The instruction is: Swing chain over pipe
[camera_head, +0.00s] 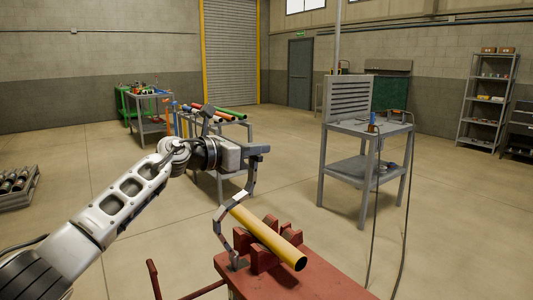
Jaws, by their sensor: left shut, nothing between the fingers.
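A yellow pipe (272,240) lies in red V-shaped supports (263,257) on a red bench (299,279). Its open end points toward the front right. A grey, jointed chain (218,223) is fixed to the bench at the left of the supports. It bends up along the pipe's left side, near its far end, and rises toward my left gripper (259,152). The gripper is above the pipe's far end, shut. I cannot tell whether the chain's upper end touches it. My right gripper is not in view.
A grey workstation (354,125) with a louvred back panel stands behind on the right, with cables hanging down. A cart with coloured pipes (229,113) stands behind my left arm. A shelf (489,98) is against the right wall. The floor between is clear.

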